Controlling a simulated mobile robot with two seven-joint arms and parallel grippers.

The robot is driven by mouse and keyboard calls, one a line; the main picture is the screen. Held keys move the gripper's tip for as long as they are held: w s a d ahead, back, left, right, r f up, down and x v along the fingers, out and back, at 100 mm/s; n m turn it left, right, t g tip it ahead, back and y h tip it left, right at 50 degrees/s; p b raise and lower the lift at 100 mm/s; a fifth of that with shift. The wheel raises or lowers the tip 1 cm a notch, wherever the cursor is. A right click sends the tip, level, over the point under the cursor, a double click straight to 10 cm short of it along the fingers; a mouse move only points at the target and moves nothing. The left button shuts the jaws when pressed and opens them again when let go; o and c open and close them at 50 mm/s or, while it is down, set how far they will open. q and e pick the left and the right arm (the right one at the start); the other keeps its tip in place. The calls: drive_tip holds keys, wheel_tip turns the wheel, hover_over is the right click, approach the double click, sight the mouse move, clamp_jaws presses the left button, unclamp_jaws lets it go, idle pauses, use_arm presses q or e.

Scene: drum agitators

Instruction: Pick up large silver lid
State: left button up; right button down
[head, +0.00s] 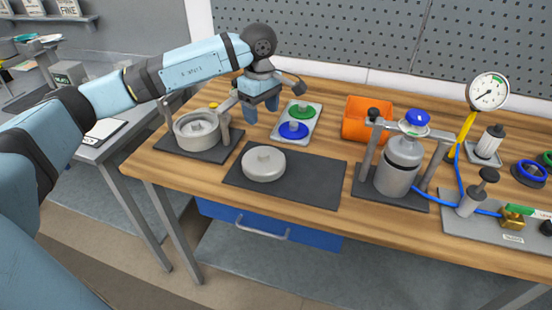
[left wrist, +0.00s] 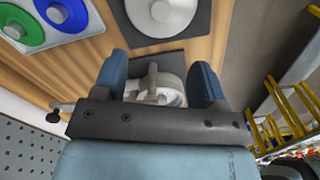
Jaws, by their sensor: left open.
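The large silver lid (head: 263,164) is a round grey disc with a small knob, lying on a dark mat (head: 320,178) in the middle of the bench. It also shows at the top of the left wrist view (left wrist: 165,14), cut by the frame edge. My left gripper (head: 262,114) is open, fingers down, behind the lid and apart from it. In the left wrist view a grey pot (left wrist: 160,86) in a frame shows between the fingers, with nothing clearly held. My right gripper is not in view.
The framed grey pot (head: 197,130) stands left of the lid. Green and blue discs (head: 293,130) lie on a plate behind it. An orange bin (head: 367,118), a framed silver vessel (head: 400,165) and a gauge (head: 488,91) with blue hose stand right. A pegboard (head: 350,35) rises behind.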

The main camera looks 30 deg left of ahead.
use_arm(q)
hover_over(264, 153)
drive_tip(key=f, duration=0.8)
drive_tip(key=shift+s+a, duration=0.15)
drive_tip(key=shift+a, duration=0.1)
drive_tip(key=shift+d+f+p, duration=0.15)
drive_tip(key=shift+f+p, duration=0.1)
drive_tip(key=shift+f, duration=1.15)
drive_tip(key=shift+d+f+p, duration=0.1)
drive_tip(key=shift+f+p, duration=0.15)
drive_tip(key=shift+f, duration=1.15)
clamp_jaws()
